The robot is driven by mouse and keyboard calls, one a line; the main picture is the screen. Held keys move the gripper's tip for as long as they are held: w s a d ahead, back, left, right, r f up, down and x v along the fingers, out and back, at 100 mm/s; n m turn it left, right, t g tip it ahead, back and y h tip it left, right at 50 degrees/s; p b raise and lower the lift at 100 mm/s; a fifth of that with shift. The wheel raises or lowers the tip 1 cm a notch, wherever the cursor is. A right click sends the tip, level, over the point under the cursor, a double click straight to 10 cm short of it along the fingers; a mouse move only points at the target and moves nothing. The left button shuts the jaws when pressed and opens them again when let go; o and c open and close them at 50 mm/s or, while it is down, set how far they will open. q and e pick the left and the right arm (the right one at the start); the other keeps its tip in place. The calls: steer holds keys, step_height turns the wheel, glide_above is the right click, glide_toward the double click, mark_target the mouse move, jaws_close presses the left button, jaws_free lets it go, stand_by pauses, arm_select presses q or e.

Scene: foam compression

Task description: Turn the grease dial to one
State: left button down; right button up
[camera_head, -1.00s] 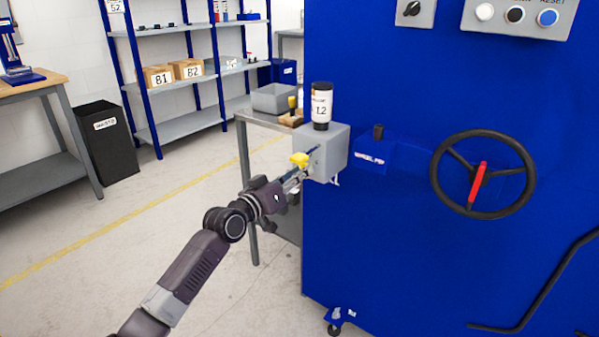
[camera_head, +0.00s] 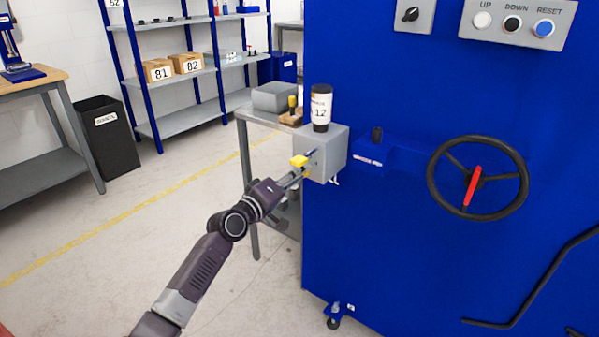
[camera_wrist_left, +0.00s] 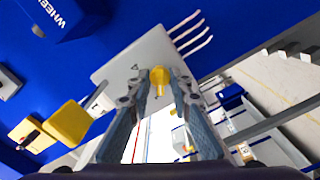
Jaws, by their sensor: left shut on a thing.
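The grease box (camera_head: 328,152) is a grey box on the left side of the blue machine; its grey face also fills the middle of the left wrist view (camera_wrist_left: 122,68). A small yellow dial knob (camera_wrist_left: 159,76) sits on that face between my left fingertips. My left gripper (camera_head: 301,174) is at the box's left face, shut on the knob; its fingers (camera_wrist_left: 159,92) flank it in the wrist view. The dial's number markings are too small to read. My right gripper is not in view.
A bottle labelled 12 (camera_head: 320,108) stands on the box. The blue machine (camera_head: 390,240) carries a black handwheel (camera_head: 521,190) and a button panel (camera_head: 514,40). A grey side table (camera_head: 248,112) stands behind the gripper. Floor at left is open.

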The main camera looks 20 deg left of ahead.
arm_select(q)
steer(key=shift+f, duration=0.1)
stand_by(0.4)
steer(key=c, duration=2.1)
jaws_free()
steer(key=shift+s, duration=0.1)
steer(key=v, duration=1.2)
